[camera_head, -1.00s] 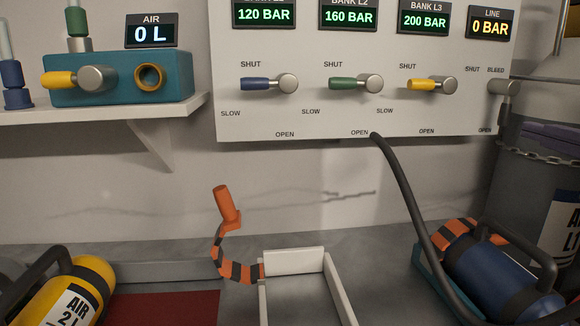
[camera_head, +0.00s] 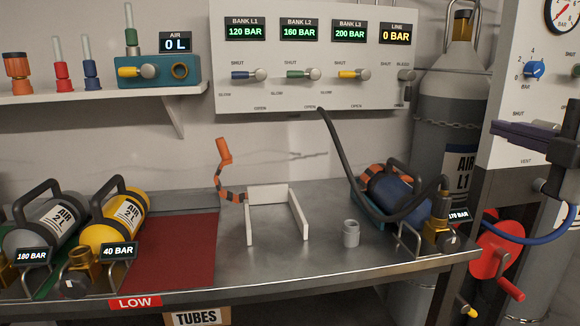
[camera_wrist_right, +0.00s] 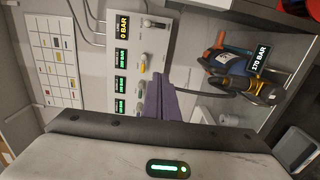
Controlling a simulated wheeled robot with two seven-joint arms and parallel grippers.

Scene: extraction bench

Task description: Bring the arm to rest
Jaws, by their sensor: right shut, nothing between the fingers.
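My right gripper (camera_head: 500,130) shows at the right edge of the head view, its purple fingers pointing left. The fingers are together and hold nothing. They hang in the air in front of the white panel (camera_head: 507,85) with the gauge, touching nothing that I can see. In the right wrist view the purple fingers (camera_wrist_right: 157,95) are also closed, with the bank panel (camera_wrist_right: 138,60) and the blue cylinder (camera_wrist_right: 222,66) beyond them. My left gripper is in neither view.
The bench (camera_head: 330,262) holds a yellow cylinder (camera_head: 112,238), a grey cylinder (camera_head: 45,235), a white cradle (camera_head: 300,215), a small grey cup (camera_head: 351,234) and a blue cylinder (camera_head: 398,190) with a hose. A red wheel (camera_head: 497,243) stands below the gripper.

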